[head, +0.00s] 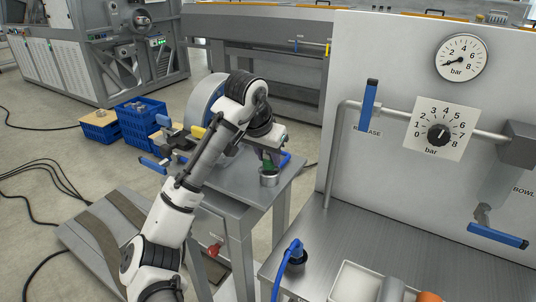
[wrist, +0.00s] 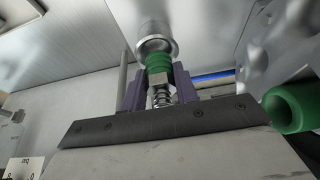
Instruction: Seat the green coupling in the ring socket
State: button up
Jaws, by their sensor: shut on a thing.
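The green coupling (wrist: 158,63) has ribbed green sides and a metal stem with a spring. In the wrist view my gripper (wrist: 159,74) is shut on it, with a purple finger on each side. The coupling's green end meets the round metal ring socket (wrist: 155,46); I cannot tell how deep it sits. In the head view, the ring socket (head: 269,179) is a short metal cup on the small steel table, and the green coupling (head: 268,163) shows just above it, below my gripper. The arm partly hides the gripper there.
The small steel table (head: 240,182) also carries a large grey wheel (head: 205,100). A panel bench (head: 455,262) with gauges and blue-handled levers stands at right. Blue crates (head: 140,122) lie at left. A thick green tube (wrist: 292,108) is close by at the wrist view's right.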

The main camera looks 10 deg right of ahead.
aim_at(268, 168)
jog(key=shift+f+b, duration=0.45)
jog(key=shift+f, duration=0.45)
dwell(0.6)
jog(key=shift+s+f+b, duration=0.2)
jog(key=shift+f+b, duration=0.15)
jog(key=shift+f, duration=0.3)
jog(key=shift+s+f+b, duration=0.15)
jog(key=shift+f+b, duration=0.15)
jog(key=shift+f, duration=0.3)
dwell(0.4)
jog(key=o, duration=0.8)
jog(key=shift+o, duration=0.2)
jog(key=shift+r, duration=0.1)
jog(key=shift+w+r+p, duration=0.15)
jog(key=shift+r+p, duration=0.75)
jog(key=shift+p, duration=0.2)
jog(key=shift+o, duration=1)
jog(key=shift+w+r, duration=0.1)
jog(key=shift+r, duration=3.6)
